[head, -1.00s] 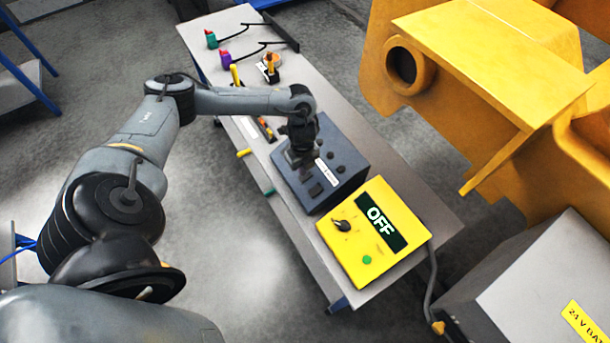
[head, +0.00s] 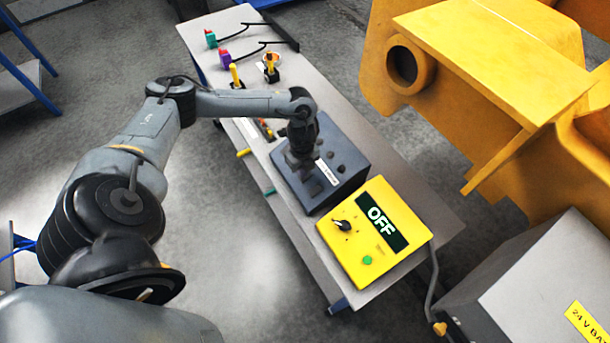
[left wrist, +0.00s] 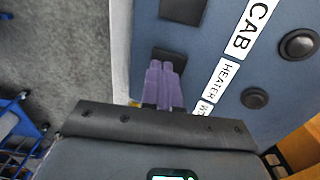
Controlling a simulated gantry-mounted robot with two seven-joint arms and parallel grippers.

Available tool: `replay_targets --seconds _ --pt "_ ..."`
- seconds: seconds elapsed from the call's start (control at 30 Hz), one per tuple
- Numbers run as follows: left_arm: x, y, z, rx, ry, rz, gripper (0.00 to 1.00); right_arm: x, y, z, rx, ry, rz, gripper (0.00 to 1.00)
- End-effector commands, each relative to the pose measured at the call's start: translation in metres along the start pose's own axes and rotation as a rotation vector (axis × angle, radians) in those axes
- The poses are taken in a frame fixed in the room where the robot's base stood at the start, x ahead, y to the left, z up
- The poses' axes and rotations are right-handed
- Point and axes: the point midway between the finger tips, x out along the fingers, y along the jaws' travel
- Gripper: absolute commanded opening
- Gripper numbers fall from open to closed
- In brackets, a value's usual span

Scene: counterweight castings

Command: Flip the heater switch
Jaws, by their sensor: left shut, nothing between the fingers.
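The blue-grey control box (head: 345,186) sits on the long bench, with dark switches and round knobs on its top. In the left wrist view a white HEATER label (left wrist: 228,80) is on the panel, and a dark rocker switch (left wrist: 168,53) is beside it. My left gripper (left wrist: 165,66) is shut and empty, its purple fingertips over the near part of that switch and hiding some of it. I cannot tell whether they touch it or which way the switch is set. In the head view my left gripper (head: 298,164) is over the box. My right gripper is not in view.
Another dark switch (left wrist: 183,10) is beside the CAB label. A yellow box reading OFF (head: 345,255), with a black knob and green button, stands close to the control box. Levers (head: 270,65) stand farther along the bench (head: 215,30). A large yellow casting (head: 480,60) is at the right.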

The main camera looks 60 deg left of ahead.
Motion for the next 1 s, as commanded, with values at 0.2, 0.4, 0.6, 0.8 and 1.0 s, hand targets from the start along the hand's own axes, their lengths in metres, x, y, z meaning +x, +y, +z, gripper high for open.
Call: replay_targets --seconds 0.2,0.4,0.6,0.8,1.0 --pt "0.004 0.0 0.0 0.0 0.0 0.0 0.0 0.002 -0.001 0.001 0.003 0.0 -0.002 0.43" --pt "0.007 0.0 0.0 0.0 0.0 0.0 0.0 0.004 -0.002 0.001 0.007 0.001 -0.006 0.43" --pt "0.01 0.0 0.0 0.0 0.0 0.0 0.0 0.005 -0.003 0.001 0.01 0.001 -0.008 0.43" --pt "0.013 0.0 0.0 0.0 0.0 0.0 0.0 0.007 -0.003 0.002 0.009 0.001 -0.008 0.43" --pt "0.015 0.0 0.0 0.0 0.0 0.0 0.0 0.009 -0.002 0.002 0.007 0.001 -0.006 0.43"
